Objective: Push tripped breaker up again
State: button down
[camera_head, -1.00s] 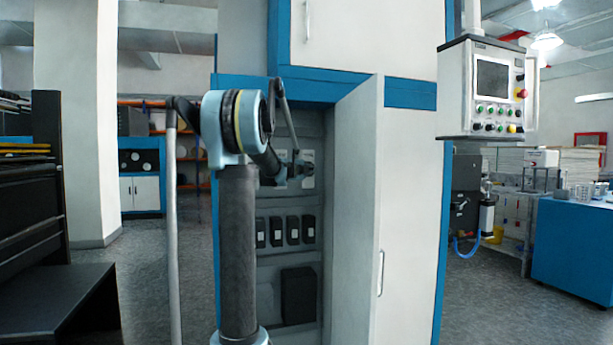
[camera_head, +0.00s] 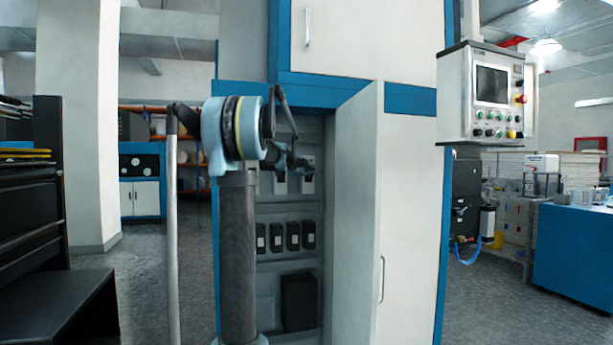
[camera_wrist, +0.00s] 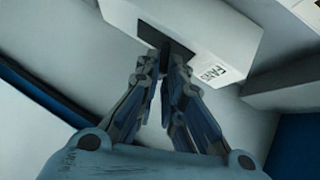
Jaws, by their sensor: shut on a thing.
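The breaker labelled FANS (camera_wrist: 215,42) is a white block with a dark slot, seen tilted at the top of the wrist view. Its black lever (camera_wrist: 178,54) stands at the slot between my fingertips. My gripper (camera_wrist: 167,68) is shut on this lever, its two fingers close together at the slot. In the head view my gripper (camera_head: 301,163) is small, in front of the upper row of pale breakers (camera_head: 308,182) inside the open cabinet. My arm hides part of that row. The exact lever position is hard to tell.
The open cabinet door (camera_head: 355,220) stands just right of the opening. Lower shelves hold several black breakers (camera_head: 292,236) and a black box (camera_head: 299,301). A control panel (camera_head: 487,95) hangs at the right. A black cabinet (camera_head: 35,200) stands at the left.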

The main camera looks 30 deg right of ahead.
jog(key=c, duration=1.7)
grip_release()
jog(key=shift+w, duration=0.1)
jog(key=shift+a, duration=0.1)
jog(key=v, duration=1.1)
jog(key=shift+a, duration=0.4)
jog(key=shift+s, duration=0.2)
